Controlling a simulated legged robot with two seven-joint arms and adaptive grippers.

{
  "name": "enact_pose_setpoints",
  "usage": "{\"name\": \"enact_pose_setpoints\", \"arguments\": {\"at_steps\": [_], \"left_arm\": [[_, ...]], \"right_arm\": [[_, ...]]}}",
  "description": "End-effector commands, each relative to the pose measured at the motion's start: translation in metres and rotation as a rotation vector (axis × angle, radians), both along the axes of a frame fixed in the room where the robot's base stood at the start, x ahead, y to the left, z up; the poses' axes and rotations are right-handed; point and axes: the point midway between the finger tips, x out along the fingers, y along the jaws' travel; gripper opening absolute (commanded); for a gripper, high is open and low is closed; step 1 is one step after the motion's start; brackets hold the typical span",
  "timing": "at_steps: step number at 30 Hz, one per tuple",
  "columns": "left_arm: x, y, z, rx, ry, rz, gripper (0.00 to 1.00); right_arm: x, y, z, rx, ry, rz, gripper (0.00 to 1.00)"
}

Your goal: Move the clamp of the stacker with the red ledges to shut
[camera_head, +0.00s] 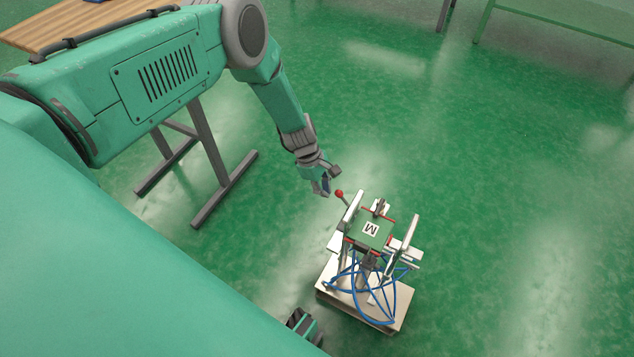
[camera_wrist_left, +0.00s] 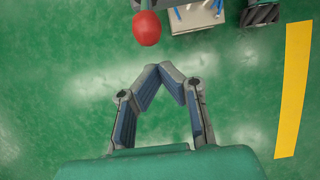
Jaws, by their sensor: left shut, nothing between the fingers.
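The stacker stands on the floor in the head view, with red ledges (camera_head: 361,246) around a green plate (camera_head: 371,229) marked with an M. Its clamp lever ends in a red knob (camera_head: 339,193) at the stacker's upper left; the knob also shows large at the top of the left wrist view (camera_wrist_left: 147,28). My left gripper (camera_head: 326,193) is just left of the red knob in the head view, apart from it in the wrist view. Its fingertips (camera_wrist_left: 172,70) meet with nothing between them. The clamp's mechanism is too small to read. My right gripper cannot be made out with certainty.
The stacker's pale base (camera_head: 340,303) carries looped blue hoses (camera_head: 352,296). A wooden-topped table (camera_head: 60,27) with grey legs is at the upper left. A green frame table (camera_head: 560,18) is at the upper right. A yellow floor stripe (camera_wrist_left: 294,90) shows in the wrist view. Green floor right of the stacker is clear.

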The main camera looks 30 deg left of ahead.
Motion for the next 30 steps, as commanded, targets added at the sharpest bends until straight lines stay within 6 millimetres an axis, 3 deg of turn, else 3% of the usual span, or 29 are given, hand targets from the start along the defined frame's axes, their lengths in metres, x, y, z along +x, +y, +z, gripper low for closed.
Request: {"name": "enact_pose_setpoints", "arguments": {"at_steps": [6,30], "left_arm": [[0.000,-0.014,0.013,0.001,0.002,0.000,0.00],[0.000,-0.019,0.019,0.070,0.006,-0.002,0.00]], "right_arm": [[0.000,0.000,0.002,0.000,-0.001,0.000,0.34],[0.000,0.000,0.005,0.000,0.000,0.000,0.34]]}}
